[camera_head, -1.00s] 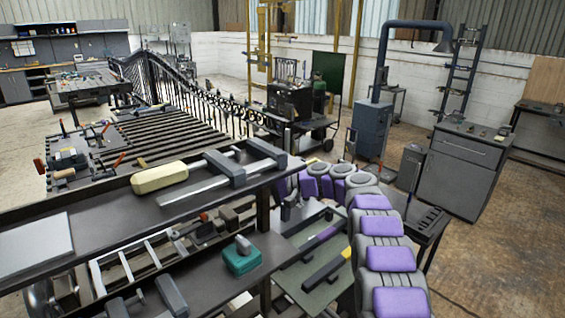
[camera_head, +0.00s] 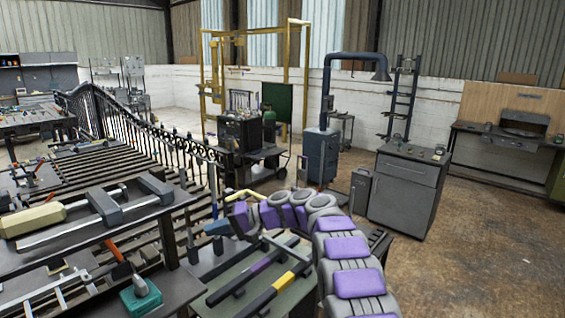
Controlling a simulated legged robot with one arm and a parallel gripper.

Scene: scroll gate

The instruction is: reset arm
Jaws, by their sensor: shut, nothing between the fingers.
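The task names no object of the place. I cannot make out my gripper or its fingertips in the head view. A curved chain of grey rounded segments with purple pads (camera_head: 346,247) runs from the bottom edge up to the middle, then bends left. I cannot tell whether it is part of my arm.
A dark shelf rack (camera_head: 88,238) with hammers and clamps fills the lower left. A tool table (camera_head: 213,285) carries a yellow-and-black bar (camera_head: 270,291). Behind stand an iron gate (camera_head: 150,135), a grey cabinet (camera_head: 405,188) and a blue unit (camera_head: 320,157). The floor at right is clear.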

